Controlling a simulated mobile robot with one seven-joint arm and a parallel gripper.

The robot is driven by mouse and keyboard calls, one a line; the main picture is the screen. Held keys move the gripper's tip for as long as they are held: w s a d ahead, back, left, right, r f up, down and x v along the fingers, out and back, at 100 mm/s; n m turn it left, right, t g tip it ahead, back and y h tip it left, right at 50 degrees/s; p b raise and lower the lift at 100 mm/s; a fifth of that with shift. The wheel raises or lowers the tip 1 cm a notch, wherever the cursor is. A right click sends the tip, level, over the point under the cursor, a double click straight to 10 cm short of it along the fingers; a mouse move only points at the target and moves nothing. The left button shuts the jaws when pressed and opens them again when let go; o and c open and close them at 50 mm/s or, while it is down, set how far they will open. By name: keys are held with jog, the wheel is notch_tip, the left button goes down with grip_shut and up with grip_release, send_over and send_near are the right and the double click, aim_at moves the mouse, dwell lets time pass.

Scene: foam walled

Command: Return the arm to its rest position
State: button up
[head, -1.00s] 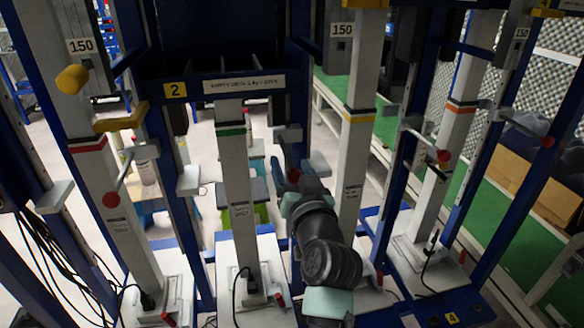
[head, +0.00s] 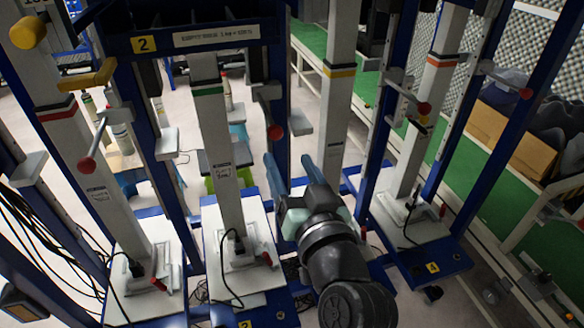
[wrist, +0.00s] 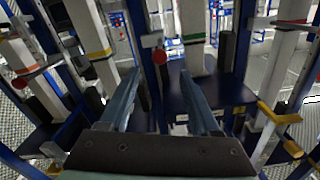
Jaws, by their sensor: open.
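My gripper (head: 290,165) is in the lower middle of the head view, at the end of my dark arm. Its two blue-grey fingers point away from the camera and stand apart, with nothing between them. In the wrist view the gripper (wrist: 160,78) also shows open and empty, its fingers reaching toward the blue and white frames. A red ball knob (head: 275,132) appears just beyond the left fingertip in the head view. I cannot tell the exact gap to it.
White columns with a green band (head: 208,91), a yellow band (head: 339,72) and an orange band (head: 443,61) stand around the arm on blue frames. Loose black cables (head: 50,240) hang at left. A green-topped bench (head: 470,180) with a cardboard box (head: 500,135) runs along the right.

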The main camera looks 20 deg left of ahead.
jog(key=shift+s+d, duration=0.1)
jog(key=shift+s, duration=0.05)
dwell(0.3)
jog(key=s+d+r+t+h, duration=0.2)
jog(key=d+r+t, duration=0.1)
jog(key=r, duration=0.6)
jog(key=s+d+r+m+t+h, duration=0.1)
jog(key=d+r+t+h, duration=0.15)
jog(key=r, duration=0.55)
jog(key=s+d+r+t+h, duration=0.1)
jog(key=s+d+r+t, duration=0.15)
jog(key=r, duration=0.65)
jog(key=s+d+r+m+t+h, duration=0.3)
jog(key=s+d+r+t+h, duration=0.15)
jog(key=s+r, duration=0.35)
notch_tip(320, 180, up, 16)
jog(key=w+p, duration=0.1)
jog(key=p, duration=1.4)
jog(key=shift+w+a+f, duration=0.15)
jog(key=shift+w+a, duration=0.05)
jog(key=shift+w, duration=0.05)
jog(key=shift+f, duration=0.1)
